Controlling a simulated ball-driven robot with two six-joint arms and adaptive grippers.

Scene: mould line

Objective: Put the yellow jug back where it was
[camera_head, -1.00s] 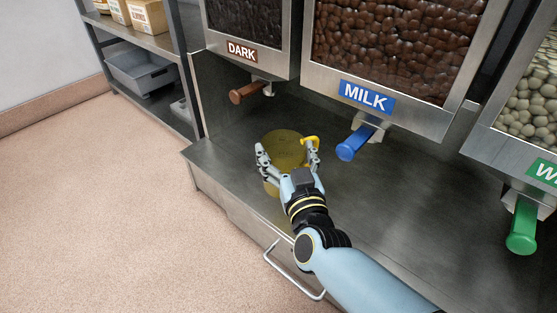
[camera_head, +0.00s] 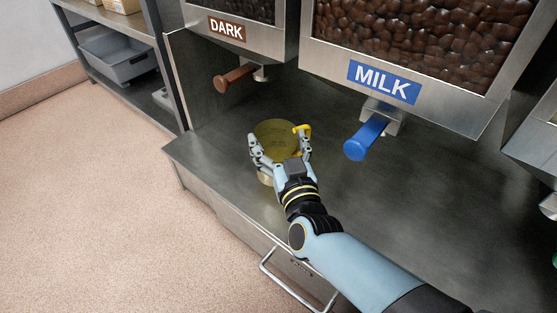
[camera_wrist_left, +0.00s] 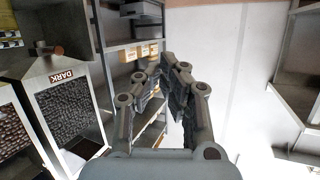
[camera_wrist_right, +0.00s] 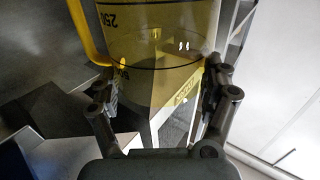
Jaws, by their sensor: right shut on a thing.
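The yellow see-through jug (camera_head: 277,137) is at the left end of the steel counter, below and in front of the DARK dispenser. My right gripper (camera_head: 280,152) is shut around its sides, with the jug's yellow handle (camera_head: 303,129) on the right. The right wrist view shows the jug (camera_wrist_right: 160,50) upright between both fingers, with dark scale marks. A pale round edge (camera_head: 265,178) shows under the jug; I cannot tell whether the jug touches the counter. My left gripper (camera_wrist_left: 165,85) shows only in its own wrist view, fingertips together and empty.
The DARK dispenser (camera_head: 227,28) with its brown handle and the MILK dispenser (camera_head: 384,81) with its blue handle (camera_head: 366,138) hang over the counter (camera_head: 400,205). A shelf rack with a grey bin (camera_head: 115,58) stands at the left. The counter's right part is clear.

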